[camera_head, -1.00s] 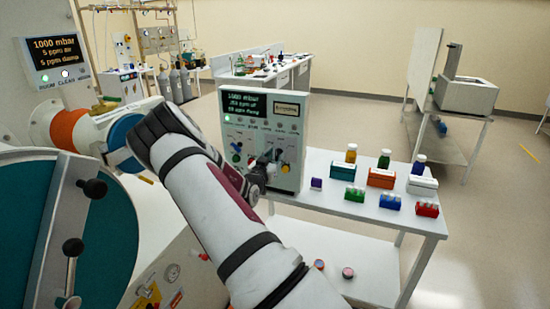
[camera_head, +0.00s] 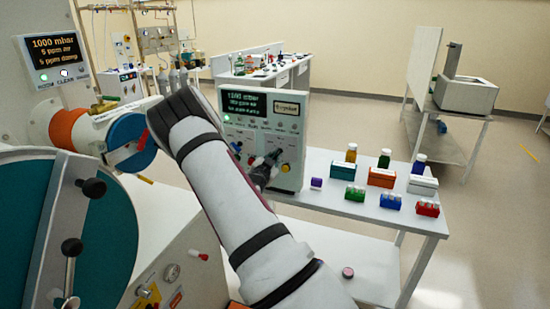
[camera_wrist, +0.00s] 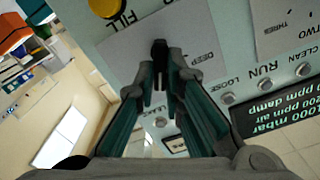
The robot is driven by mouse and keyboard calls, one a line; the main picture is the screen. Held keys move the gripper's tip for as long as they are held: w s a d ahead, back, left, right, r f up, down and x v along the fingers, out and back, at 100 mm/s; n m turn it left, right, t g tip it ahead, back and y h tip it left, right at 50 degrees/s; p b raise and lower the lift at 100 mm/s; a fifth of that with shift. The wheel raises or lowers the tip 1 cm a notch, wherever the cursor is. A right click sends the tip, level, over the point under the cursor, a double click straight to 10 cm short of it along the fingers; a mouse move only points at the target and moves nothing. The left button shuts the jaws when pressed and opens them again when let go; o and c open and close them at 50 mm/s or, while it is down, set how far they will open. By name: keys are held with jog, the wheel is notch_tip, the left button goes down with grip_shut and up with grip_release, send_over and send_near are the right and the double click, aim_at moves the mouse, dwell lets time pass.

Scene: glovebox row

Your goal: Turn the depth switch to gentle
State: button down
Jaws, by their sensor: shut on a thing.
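The grey control panel (camera_head: 228,139) stands at the left end of the white table, its dark screen lit with green text. My gripper (camera_head: 262,170) is at the lower front of this panel, partly hidden by my arm. In the wrist view, my gripper (camera_wrist: 160,88) is shut on a black switch knob (camera_wrist: 159,49), with one finger on each side. The panel appears turned over in this view. A "DEEP" label (camera_wrist: 197,65) is beside the knob. No "gentle" label is readable, and I cannot tell where the knob points.
A yellow button (camera_wrist: 106,7) by "FILL" and small "LOOSE", "RUN" and "CLEAN" lamps lie near the knob. Bottles and coloured vial racks stand on the white table (camera_head: 330,205) to the right. A large teal round door (camera_head: 105,235) is at the left.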

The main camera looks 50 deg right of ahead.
dwell(0.3)
jog(key=c, duration=1.7)
grip_release()
jog(key=v, duration=1.2)
jog(key=shift+w, duration=0.1)
